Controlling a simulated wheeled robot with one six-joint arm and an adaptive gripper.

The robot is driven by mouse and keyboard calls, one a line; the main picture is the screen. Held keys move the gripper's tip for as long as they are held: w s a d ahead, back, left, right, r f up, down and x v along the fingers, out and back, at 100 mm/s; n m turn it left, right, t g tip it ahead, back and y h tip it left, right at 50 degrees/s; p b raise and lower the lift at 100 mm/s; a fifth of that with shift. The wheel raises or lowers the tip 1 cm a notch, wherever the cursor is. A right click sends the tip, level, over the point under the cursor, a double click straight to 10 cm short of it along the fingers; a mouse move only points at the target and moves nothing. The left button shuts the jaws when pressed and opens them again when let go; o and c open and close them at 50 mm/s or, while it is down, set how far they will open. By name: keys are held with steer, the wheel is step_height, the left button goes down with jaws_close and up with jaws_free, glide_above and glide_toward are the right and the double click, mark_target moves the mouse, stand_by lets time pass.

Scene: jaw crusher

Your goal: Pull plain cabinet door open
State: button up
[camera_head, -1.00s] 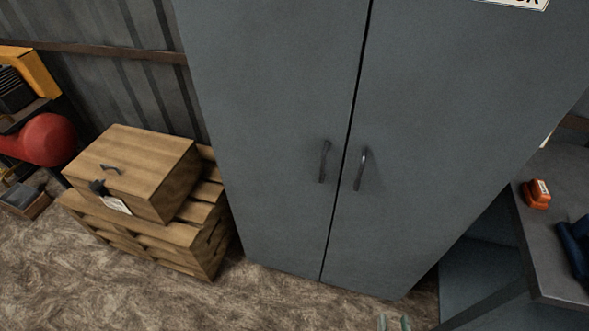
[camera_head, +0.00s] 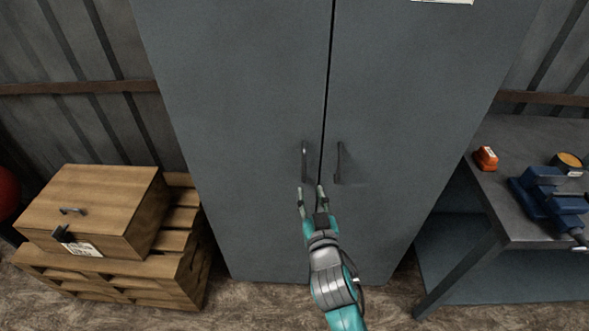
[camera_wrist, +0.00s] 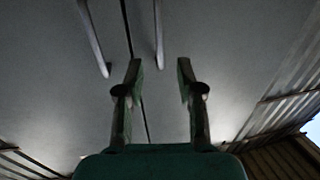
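The grey cabinet has two closed doors split by a dark seam. The left door (camera_head: 240,110) is plain in the part that shows; the right door (camera_head: 420,90) bears a white label (camera_head: 445,1) at the top edge. The left door's dark upright handle (camera_head: 304,161) and the right door's handle (camera_head: 338,163) flank the seam. My gripper (camera_head: 311,190) is open and empty, just below the left handle in the head view. In the wrist view, one handle (camera_wrist: 158,32) lines up between the spread fingertips (camera_wrist: 160,70), apart from them; the other handle (camera_wrist: 93,38) lies to the left.
A wooden box (camera_head: 95,205) sits on stacked pallets (camera_head: 185,260) left of the cabinet. A workbench (camera_head: 545,145) with an orange item (camera_head: 485,158) and a blue vise (camera_head: 552,198) stands at the right. Bare floor (camera_head: 255,305) shows in front.

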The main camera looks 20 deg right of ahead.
mark_target(304, 169)
steer(key=w, duration=0.3)
steer(key=w+d, duration=0.1)
steer(key=w, duration=0.6)
steer(key=shift+w+d, duration=0.15)
jaws_close()
